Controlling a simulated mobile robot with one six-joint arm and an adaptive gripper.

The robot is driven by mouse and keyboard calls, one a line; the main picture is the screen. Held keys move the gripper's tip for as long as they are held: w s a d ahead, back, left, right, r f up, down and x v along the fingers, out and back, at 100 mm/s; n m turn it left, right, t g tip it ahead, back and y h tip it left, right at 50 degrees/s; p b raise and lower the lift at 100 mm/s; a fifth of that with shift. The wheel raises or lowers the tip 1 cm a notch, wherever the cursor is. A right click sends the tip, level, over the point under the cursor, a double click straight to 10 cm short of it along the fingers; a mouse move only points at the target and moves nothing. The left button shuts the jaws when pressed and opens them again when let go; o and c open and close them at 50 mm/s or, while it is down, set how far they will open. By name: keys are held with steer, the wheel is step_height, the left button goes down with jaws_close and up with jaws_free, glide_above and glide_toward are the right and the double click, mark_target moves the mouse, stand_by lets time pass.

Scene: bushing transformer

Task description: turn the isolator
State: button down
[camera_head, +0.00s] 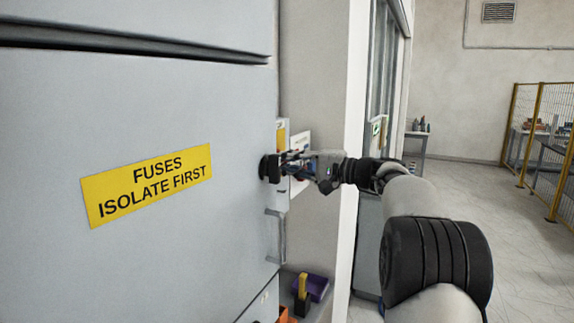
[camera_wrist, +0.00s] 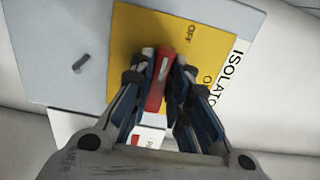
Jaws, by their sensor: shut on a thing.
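The isolator has a yellow plate (camera_wrist: 138,30) with a red handle (camera_wrist: 159,82) at its middle. In the wrist view the handle stands nearly upright in the picture, its top leaning slightly right. "OFF" is readable on the plate at upper right; a second mark below it is partly hidden. A white strip lettered "ISOLATO..." (camera_wrist: 232,65) runs along the plate's right side. My gripper (camera_wrist: 162,73) is shut on the red handle, one finger on each side. In the head view my gripper (camera_head: 276,168) reaches the cabinet's side edge, and the handle cannot be made out there.
A grey cabinet front (camera_head: 120,100) with a yellow "FUSES ISOLATE FIRST" label (camera_head: 147,185) fills the left. A door handle (camera_head: 276,236) is below my gripper. A purple bin (camera_head: 314,286) lies lower. A grey peg (camera_wrist: 82,64) sticks out left of the plate.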

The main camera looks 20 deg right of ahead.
steer(key=c, duration=1.5)
jaws_free()
steer(key=v, duration=1.2)
